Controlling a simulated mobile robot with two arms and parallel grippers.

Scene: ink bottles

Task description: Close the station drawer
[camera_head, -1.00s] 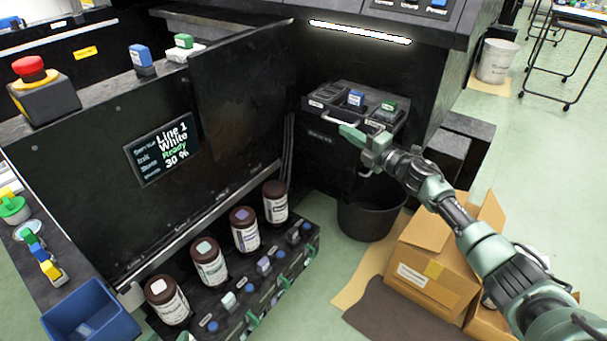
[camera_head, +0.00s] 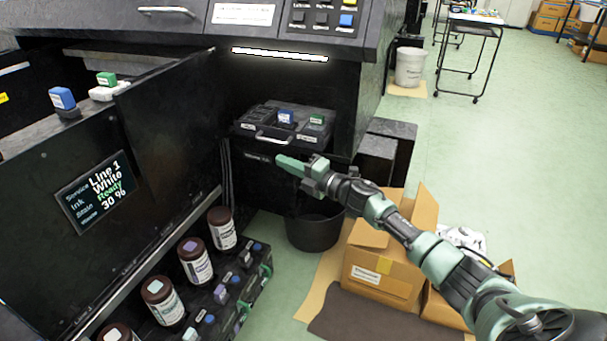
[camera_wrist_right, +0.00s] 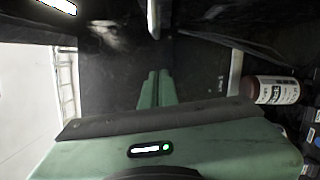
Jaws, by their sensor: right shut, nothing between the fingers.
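The station drawer (camera_head: 246,130) is a black tray with a pale bar handle (camera_head: 272,139) on its front, under the lit strip of the machine. Its top shows in the head view, with a blue-capped item (camera_head: 286,117) and a green-capped item (camera_head: 316,120) on it. My right gripper (camera_head: 279,160) is shut and empty, just below the handle in the picture, pointing left across the black front. Whether it touches the front I cannot tell. In the right wrist view its green fingers (camera_wrist_right: 157,86) lie together before a dark surface. My left gripper is not in view.
A black bucket (camera_head: 314,232) stands on the floor under the gripper. Open cardboard boxes (camera_head: 382,262) stand below my right arm. A black panel with a display (camera_head: 95,191) and a rack of brown bottles (camera_head: 196,261) are at left. The floor at right is largely clear.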

